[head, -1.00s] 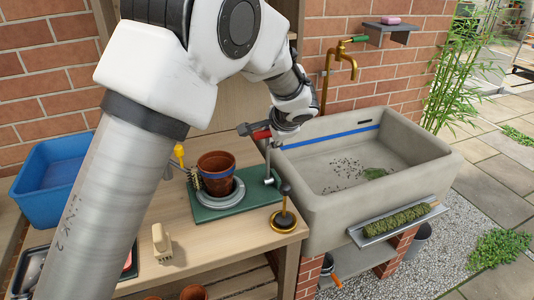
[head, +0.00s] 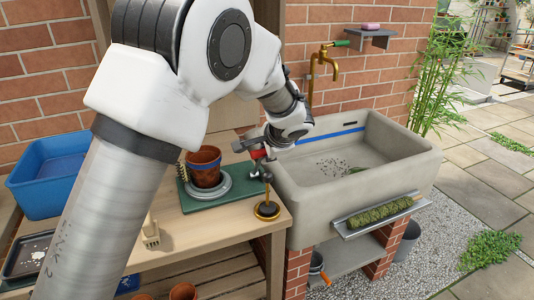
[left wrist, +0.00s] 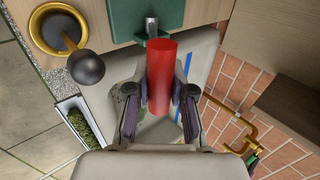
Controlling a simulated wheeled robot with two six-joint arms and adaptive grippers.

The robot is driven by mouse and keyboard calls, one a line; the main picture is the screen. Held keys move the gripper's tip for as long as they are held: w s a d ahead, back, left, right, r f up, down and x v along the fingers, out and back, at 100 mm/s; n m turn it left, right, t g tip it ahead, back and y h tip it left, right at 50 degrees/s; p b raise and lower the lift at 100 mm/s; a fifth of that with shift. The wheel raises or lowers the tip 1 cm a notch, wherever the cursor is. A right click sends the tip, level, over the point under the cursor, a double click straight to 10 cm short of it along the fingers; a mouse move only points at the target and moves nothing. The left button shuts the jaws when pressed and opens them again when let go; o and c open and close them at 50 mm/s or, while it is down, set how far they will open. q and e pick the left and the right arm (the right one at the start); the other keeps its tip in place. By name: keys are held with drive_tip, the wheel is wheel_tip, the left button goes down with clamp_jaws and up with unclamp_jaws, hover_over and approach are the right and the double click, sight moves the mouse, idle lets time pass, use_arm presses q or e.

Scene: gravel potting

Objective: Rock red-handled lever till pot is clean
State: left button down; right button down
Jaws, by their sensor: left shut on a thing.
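The terracotta pot (head: 204,168) stands upright on a round grey turntable (head: 222,188) on the green base plate (head: 243,188). The pot's outside looks darker in places; I cannot tell how dirty it is. A bristle brush (head: 183,166) is close to its left side, partly hidden by my arm. The red lever handle (head: 257,154) is at the right end of the base, and it shows large in the left wrist view (left wrist: 161,70). My left gripper (left wrist: 161,95) is shut on this handle, with one finger on each side. My right gripper is not in view.
A brass-rimmed stand with a black knob (head: 267,209) is just in front of the lever. The stone sink (head: 415,175) is right of the bench. A beige brush (head: 150,232) and a blue tub (head: 50,175) are to the left.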

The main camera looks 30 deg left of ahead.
use_arm(q)
drive_tip(key=shift+f, duration=0.2)
drive_tip(key=c, duration=1)
unclamp_jaws()
drive_tip(key=shift+a, duration=0.1)
drive_tip(key=o, duration=0.6)
drive_tip(key=shift+w+a+f, duration=0.15)
drive_tip(key=shift+w, duration=0.05)
drive_tip(key=shift+s+r, duration=0.1)
drive_tip(key=shift+r, duration=0.15)
drive_tip(key=v, duration=1.2)
drive_tip(key=shift+c, duration=0.3)
